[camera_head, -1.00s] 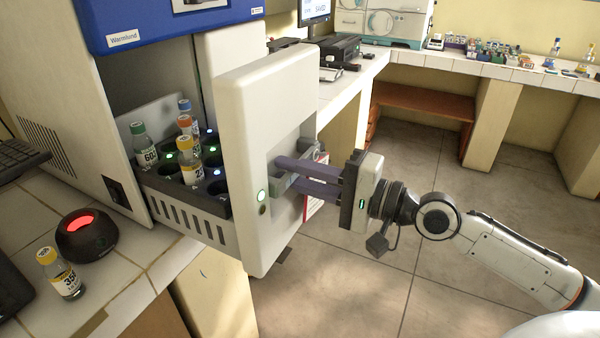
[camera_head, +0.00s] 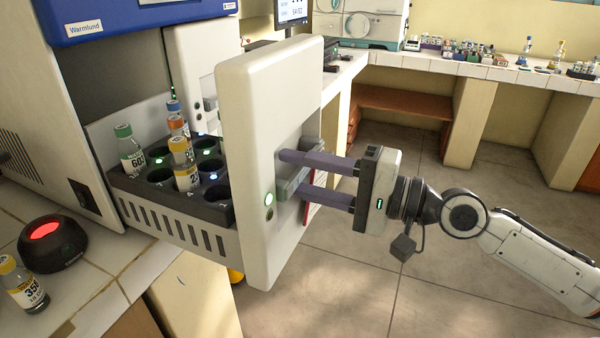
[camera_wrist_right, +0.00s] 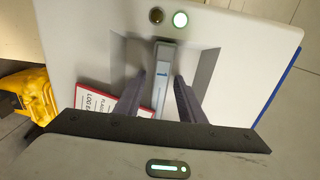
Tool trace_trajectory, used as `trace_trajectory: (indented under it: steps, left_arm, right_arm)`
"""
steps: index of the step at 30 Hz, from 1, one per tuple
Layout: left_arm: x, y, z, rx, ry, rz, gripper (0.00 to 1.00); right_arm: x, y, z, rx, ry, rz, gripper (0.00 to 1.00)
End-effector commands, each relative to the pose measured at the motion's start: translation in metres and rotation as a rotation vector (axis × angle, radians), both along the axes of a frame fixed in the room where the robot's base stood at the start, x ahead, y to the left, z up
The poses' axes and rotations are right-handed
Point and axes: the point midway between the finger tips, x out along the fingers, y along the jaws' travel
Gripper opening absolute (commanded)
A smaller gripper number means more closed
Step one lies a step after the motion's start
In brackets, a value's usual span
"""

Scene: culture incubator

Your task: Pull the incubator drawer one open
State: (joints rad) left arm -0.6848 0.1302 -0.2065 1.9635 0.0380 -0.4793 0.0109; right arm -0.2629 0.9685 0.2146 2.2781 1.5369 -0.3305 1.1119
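The drawer (camera_head: 262,110) stands pulled out of the incubator (camera_head: 85,110). Its black rack (camera_head: 160,195) with several capped bottles shows behind the white front panel. My right gripper (camera_head: 292,174) is at the drawer's grey handle (camera_head: 293,183), with one finger above it and one below, spread apart. In the right wrist view the handle (camera_wrist_right: 164,80) lies between the two fingers (camera_wrist_right: 158,88), with gaps on both sides, so the gripper is open around it. A green light glows on the panel. My left gripper is not in view.
A black round device with a red light (camera_head: 53,242) and a yellow-capped bottle (camera_head: 24,285) stand on the left counter. A yellow object (camera_wrist_right: 28,95) shows in the right wrist view. The floor (camera_head: 350,280) in front of the drawer is clear.

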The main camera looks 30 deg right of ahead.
Motion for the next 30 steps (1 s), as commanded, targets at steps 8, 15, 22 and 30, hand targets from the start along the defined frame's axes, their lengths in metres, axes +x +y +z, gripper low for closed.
trace_trajectory:
  steps: [8,15,22,30]
  left_arm:
    - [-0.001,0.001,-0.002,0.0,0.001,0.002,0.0]
    - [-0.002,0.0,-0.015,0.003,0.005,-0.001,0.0]
    - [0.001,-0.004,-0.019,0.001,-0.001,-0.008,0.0]
    - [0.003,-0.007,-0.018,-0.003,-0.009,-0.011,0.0]
  right_arm:
    - [-0.001,-0.001,-0.001,0.002,0.001,0.0,0.36]
    - [-0.016,-0.012,-0.005,0.003,0.003,-0.002,0.36]
    - [-0.043,-0.032,-0.004,0.003,0.001,-0.004,0.36]
    - [-0.073,-0.055,-0.001,0.003,0.0,-0.003,0.36]
